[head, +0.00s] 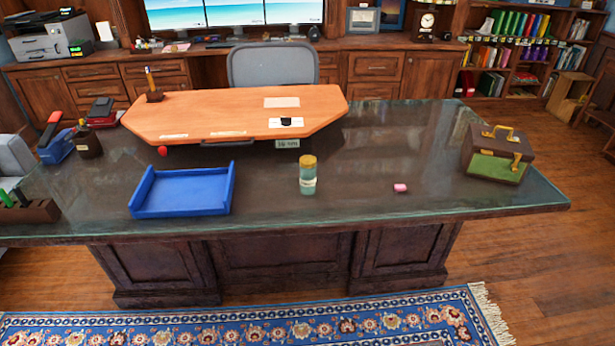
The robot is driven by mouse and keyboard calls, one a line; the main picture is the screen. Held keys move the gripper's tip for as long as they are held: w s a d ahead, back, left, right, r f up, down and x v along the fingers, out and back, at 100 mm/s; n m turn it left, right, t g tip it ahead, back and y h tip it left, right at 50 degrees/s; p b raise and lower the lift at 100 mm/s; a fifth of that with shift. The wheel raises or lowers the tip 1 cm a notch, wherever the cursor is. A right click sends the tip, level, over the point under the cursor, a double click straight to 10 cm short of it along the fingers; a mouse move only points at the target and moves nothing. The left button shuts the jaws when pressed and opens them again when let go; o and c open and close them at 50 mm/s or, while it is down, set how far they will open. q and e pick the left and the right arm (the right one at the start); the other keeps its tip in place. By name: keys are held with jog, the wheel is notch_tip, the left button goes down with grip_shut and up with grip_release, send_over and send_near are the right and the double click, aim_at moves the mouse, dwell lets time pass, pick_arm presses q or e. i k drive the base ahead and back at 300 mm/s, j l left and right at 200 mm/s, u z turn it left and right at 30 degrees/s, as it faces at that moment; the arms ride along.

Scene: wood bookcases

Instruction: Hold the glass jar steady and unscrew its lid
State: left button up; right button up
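A small glass jar (308,181) stands upright near the front edge of the glass-topped desk, around the middle of the head view. Its yellow-gold lid (308,161) sits on top of it. The jar looks clear with a pale label or contents; details are too small to tell. Neither of my grippers shows in this view, and nothing touches the jar.
An orange-brown desktop board (230,110) lies behind. The desk around the jar is clear.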

aim_at(308, 176)
jog(key=i+l+u, duration=0.2)
jog(key=l, duration=0.15)
jog(key=i+l+u, duration=0.2)
jog(key=l, duration=0.15)
jog(key=l+u, duration=0.2)
jog(key=l, duration=0.2)
jog(key=i+l+u, duration=0.15)
jog(key=l, duration=0.25)
jog(key=k, duration=0.05)
